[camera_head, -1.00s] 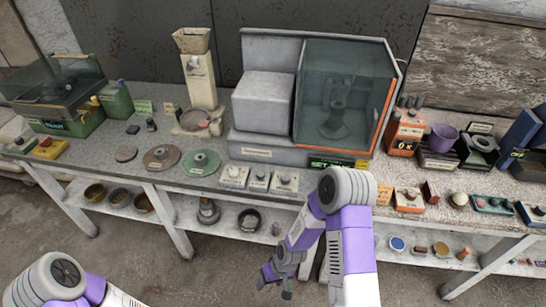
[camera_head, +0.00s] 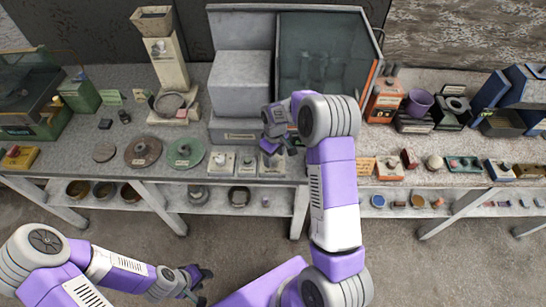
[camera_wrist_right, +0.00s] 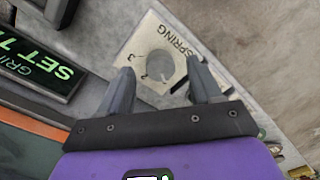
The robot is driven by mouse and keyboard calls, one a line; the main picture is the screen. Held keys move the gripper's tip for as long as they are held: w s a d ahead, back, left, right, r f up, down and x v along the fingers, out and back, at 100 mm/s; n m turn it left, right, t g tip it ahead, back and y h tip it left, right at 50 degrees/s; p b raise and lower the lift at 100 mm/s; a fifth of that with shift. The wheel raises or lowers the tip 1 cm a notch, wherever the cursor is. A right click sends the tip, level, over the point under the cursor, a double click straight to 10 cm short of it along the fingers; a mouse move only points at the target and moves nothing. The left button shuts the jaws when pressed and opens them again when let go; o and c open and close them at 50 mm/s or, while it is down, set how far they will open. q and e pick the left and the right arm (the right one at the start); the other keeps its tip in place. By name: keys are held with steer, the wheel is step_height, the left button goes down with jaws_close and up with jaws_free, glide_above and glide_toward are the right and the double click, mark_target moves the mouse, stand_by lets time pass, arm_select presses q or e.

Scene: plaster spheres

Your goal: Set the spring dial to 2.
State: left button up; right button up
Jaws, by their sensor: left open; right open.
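The spring dial (camera_wrist_right: 158,66) is a round grey knob on a pale plate (camera_wrist_right: 150,38) marked SPRING, with a 2 and a 3 by the knob in the right wrist view. I cannot tell which number it points to. My right gripper (camera_wrist_right: 160,68) is open, its fingers on either side of the knob in that view; contact is not clear. In the head view my right gripper (camera_head: 275,146) is over the rightmost of the small white dial boxes (camera_head: 271,168) and partly hides it. My left gripper (camera_head: 196,280) is open and empty, low in front of the bench.
Two other white dial boxes (camera_head: 221,162) (camera_head: 247,163) stand just left. A grey machine with a glass front (camera_head: 325,55) is behind. A green-lettered display (camera_wrist_right: 40,60) is close to the right gripper. An orange box (camera_head: 384,100) stands to the right.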

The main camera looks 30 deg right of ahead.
mark_target(273, 162)
steer(key=shift+w+f, duration=0.2)
steer(key=shift+f, duration=0.35)
steer(key=shift+w+f, duration=0.15)
steer(key=shift+f, duration=0.35)
steer(key=shift+s+f, duration=0.1)
arm_select(q)
steer(key=shift+w, duration=0.2)
arm_select(e)
steer(key=shift+s, duration=0.1)
steer(key=shift+c, duration=0.3)
steer(key=shift+c, duration=1.1)
steer(key=c, duration=0.8)
steer(key=shift+o, duration=0.2)
